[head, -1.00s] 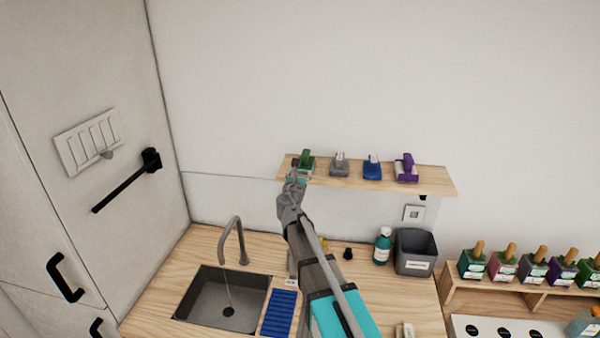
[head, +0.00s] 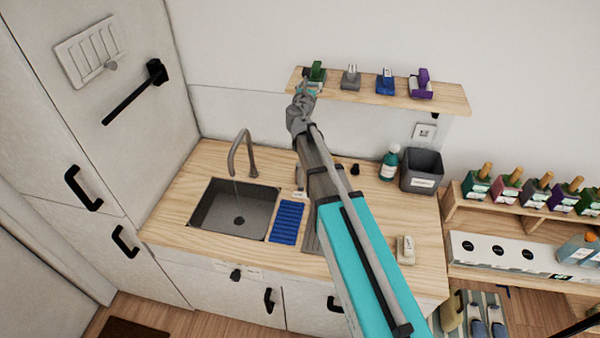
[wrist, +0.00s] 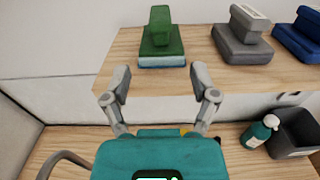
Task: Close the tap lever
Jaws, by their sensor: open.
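The grey gooseneck tap (head: 243,150) stands behind the sink (head: 205,205), and a thin stream of water seems to fall from its spout. Part of its curve shows at the lower left of the wrist view (wrist: 62,160). A small grey upright piece (head: 299,178) stands right of the tap, partly behind my arm, above a white label; I cannot tell for sure that it is the lever. My gripper (head: 305,88) is open and empty, high over the counter near the shelf's left end. In the wrist view its fingers (wrist: 161,78) stand apart before a green-handled block (wrist: 161,40).
The wooden shelf (head: 450,98) holds green, grey, blue and purple blocks. A blue ribbed mat (head: 287,222), a teal bottle (head: 390,163) and a grey bin (head: 421,170) are on the counter. The counter's left part is clear. A tall cabinet stands at the left.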

